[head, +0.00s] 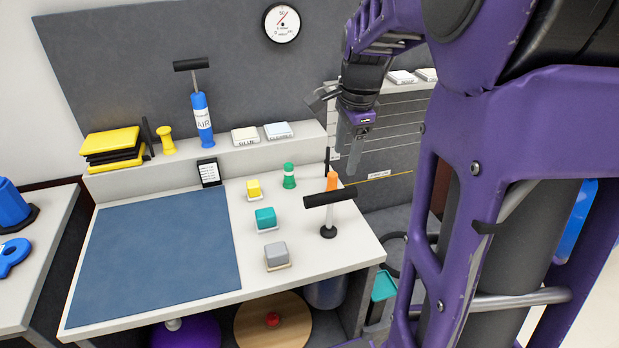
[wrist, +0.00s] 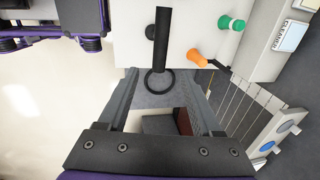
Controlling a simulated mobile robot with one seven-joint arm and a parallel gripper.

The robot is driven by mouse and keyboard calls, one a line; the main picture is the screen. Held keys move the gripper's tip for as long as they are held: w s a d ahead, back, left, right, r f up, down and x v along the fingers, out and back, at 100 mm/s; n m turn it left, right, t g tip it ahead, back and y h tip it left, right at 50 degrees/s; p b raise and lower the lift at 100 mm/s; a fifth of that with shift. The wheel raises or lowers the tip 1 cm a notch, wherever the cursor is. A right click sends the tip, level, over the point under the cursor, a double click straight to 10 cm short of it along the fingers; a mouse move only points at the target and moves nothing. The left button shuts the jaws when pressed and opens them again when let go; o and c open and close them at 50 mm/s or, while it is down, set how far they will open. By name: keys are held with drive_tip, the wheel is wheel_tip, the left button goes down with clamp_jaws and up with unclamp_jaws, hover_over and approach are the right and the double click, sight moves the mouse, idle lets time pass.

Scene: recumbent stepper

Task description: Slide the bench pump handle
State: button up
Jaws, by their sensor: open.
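The bench pump has a black T-shaped handle (head: 329,197) on a pale shaft, rising from a small dark base (head: 328,231) near the bench's right front. My gripper (head: 349,160) is open and empty, pointing down above the bench's right edge, behind and right of the handle in the head view. In the wrist view the handle (wrist: 163,38) is a dark bar just beyond the gap between my open fingers (wrist: 168,76). The handle appears untouched; its shaft is mostly hidden there.
An orange peg (head: 332,181) stands close behind the handle, with a green peg (head: 289,177) farther left. Teal (head: 265,219) and grey (head: 277,254) blocks sit left of the pump. A blue pump (head: 202,120) stands on the back shelf. The blue mat (head: 155,250) is clear.

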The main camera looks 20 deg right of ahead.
drive_tip(key=w+f+b, duration=0.1)
drive_tip(key=f, duration=0.4)
drive_tip(key=w+f+b, duration=0.1)
drive_tip(key=f, duration=0.5)
drive_tip(key=w+f+b, duration=0.1)
drive_tip(key=f, duration=0.4)
drive_tip(key=shift+w+f, duration=0.15)
drive_tip(key=shift+f, duration=0.15)
clamp_jaws()
idle(0.6)
